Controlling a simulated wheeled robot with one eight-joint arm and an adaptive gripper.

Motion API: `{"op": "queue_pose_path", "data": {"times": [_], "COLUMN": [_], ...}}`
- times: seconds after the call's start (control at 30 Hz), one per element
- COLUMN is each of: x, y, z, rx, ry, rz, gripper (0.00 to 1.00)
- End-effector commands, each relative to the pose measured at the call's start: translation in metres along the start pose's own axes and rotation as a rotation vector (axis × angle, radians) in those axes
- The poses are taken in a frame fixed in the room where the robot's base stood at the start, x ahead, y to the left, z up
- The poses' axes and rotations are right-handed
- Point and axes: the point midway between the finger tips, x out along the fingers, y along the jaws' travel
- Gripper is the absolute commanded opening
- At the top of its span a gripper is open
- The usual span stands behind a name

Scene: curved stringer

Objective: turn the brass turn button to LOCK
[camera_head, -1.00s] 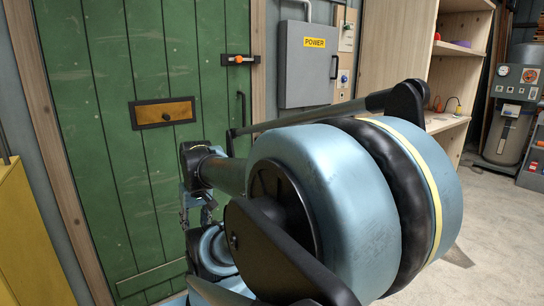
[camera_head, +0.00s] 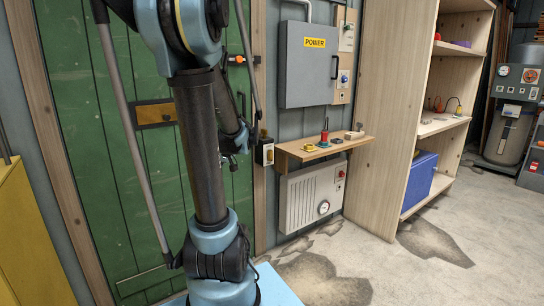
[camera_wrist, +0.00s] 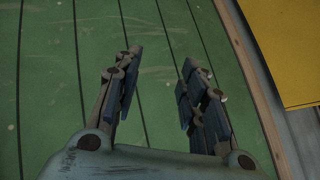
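The green plank door (camera_head: 85,195) fills the left of the head view. A small box with a dark top and pale yellowish face (camera_head: 266,152) sits at its right edge. I cannot tell whether it carries the brass turn button, and no LOCK lettering is legible. A brass-coloured plate in a dark frame (camera_head: 152,113) is on the door, partly hidden by my arm. My gripper (camera_wrist: 158,85) is open and empty in the wrist view, fingers spread before the green planks. No turn button shows between them. In the head view I cannot clearly make out the gripper.
A shelf (camera_head: 310,150) with small coloured items sticks out right of the door, above a pale heater (camera_head: 306,198). A grey POWER box (camera_head: 306,75) hangs above it. A yellow cabinet (camera_head: 25,230) stands at left. The floor at right is open.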

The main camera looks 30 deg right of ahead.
Motion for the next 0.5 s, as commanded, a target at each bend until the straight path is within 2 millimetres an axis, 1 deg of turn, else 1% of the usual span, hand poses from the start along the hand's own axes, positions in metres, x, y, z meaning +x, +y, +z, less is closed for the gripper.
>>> {"op": "queue_pose_path", "data": {"times": [0.03, 0.17, 0.2, 0.37, 0.4, 0.47, 0.5], "x": [-0.002, -0.008, -0.011, -0.024, -0.028, -0.035, -0.04], "y": [0.018, 0.058, 0.071, 0.126, 0.14, 0.162, 0.177], "z": [-0.01, -0.031, -0.037, -0.053, -0.056, -0.059, -0.061], "rx": [-0.001, -0.023, -0.031, -0.064, -0.073, -0.088, -0.097], "ry": [0.034, 0.128, 0.158, 0.28, 0.311, 0.358, 0.389], "rz": [-0.002, -0.011, -0.011, -0.003, 0.001, 0.011, 0.018], "gripper": [0.38, 0.38, 0.38, 0.38, 0.38, 0.38, 0.38]}}
